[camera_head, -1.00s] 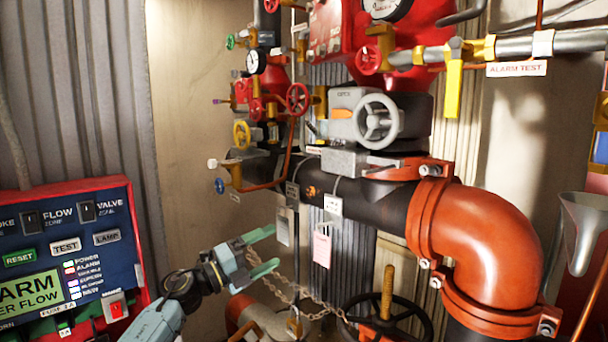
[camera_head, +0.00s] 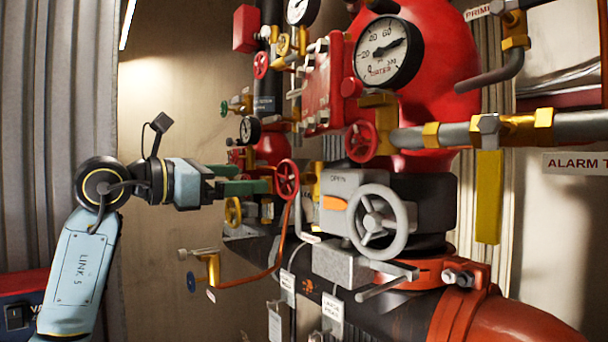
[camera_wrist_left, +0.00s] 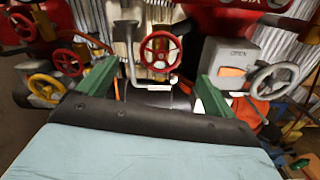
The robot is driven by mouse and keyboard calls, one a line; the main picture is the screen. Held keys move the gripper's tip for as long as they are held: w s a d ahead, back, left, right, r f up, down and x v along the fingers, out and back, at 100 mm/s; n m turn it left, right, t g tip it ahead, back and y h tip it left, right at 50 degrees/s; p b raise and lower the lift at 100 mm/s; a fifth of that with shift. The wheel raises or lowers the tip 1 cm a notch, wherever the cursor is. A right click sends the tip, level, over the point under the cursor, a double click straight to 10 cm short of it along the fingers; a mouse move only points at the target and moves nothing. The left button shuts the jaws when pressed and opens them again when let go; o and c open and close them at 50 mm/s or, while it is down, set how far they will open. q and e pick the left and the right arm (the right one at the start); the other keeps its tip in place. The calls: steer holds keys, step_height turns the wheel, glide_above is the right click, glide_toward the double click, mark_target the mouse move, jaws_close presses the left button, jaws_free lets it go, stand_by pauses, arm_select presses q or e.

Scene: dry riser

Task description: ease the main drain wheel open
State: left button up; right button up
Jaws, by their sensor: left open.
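No readable label marks a wheel as the main drain. A red spoked handwheel (camera_head: 287,180) on the riser's trim sits right at the tips of my left gripper (camera_head: 262,179). In the left wrist view a red handwheel (camera_wrist_left: 160,52) lies ahead, between the spread green fingers of the left gripper (camera_wrist_left: 158,72). The fingers are open, with nothing between them that I can see held. Whether a finger touches the wheel cannot be told. A larger grey handwheel (camera_head: 380,222) is on the grey "OPEN" housing to the right. My right gripper is not in view.
A yellow wheel (camera_head: 233,211) is below my left gripper. Another red wheel (camera_head: 361,141) is up to the right, near the large gauge (camera_head: 388,52). A copper-coloured pipe (camera_head: 268,272) curves below. The wall at left (camera_head: 180,90) is bare.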

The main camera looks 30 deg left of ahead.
mark_target(284, 176)
arm_select(q)
steer(key=x, duration=0.1)
steer(key=p+x, duration=0.1)
steer(key=x, duration=0.1)
steer(key=p+x, duration=0.1)
steer(key=shift+w+d+r, duration=0.25)
steer(key=shift+d, duration=0.1)
steer(key=p+x, duration=0.1)
steer(key=x, duration=0.5)
steer(key=shift+p, duration=0.4)
steer(key=shift+w+f, duration=0.1)
steer(key=shift+w, duration=0.2)
steer(key=shift+w+d, duration=0.15)
steer(key=shift+w, duration=0.15)
steer(key=shift+c, duration=0.5)
steer(key=c, duration=0.9)
arm_select(e)
steer(key=shift+g, duration=0.3)
steer(key=s+r, duration=0.1)
steer(key=r, duration=0.1)
steer(key=s+r, duration=0.2)
steer(key=shift+s+r, duration=0.1)
steer(key=shift+s, duration=0.1)
